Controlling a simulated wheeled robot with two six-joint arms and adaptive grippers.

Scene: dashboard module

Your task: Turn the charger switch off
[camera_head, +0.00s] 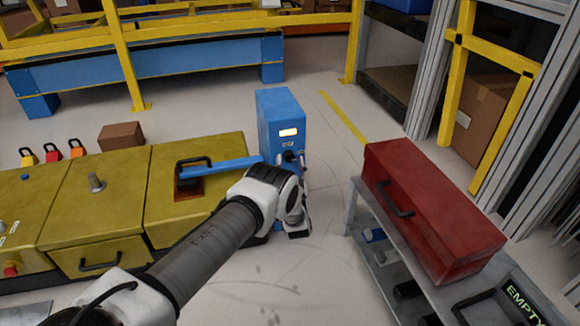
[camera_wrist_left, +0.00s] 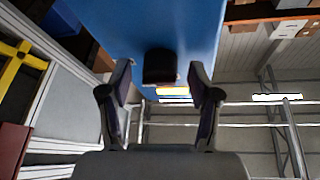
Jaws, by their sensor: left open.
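My left gripper (camera_head: 294,168) is at the charger's front, just below the display, and partly hidden by my wrist. In the left wrist view, a black switch knob (camera_wrist_left: 160,66) sticks out from the blue face (camera_wrist_left: 190,25). It lies between the two open fingers, with a visible gap on each side. The switch's exact setting cannot be read. My right gripper is not in view.
A yellow battery module (camera_head: 100,205) with a blue-handled lever (camera_head: 225,168) stands left of the charger. A red toolbox (camera_head: 430,205) sits on a grey cart (camera_head: 362,222) at right. Coloured padlocks (camera_head: 52,153) and a brown box (camera_head: 121,135) lie at far left.

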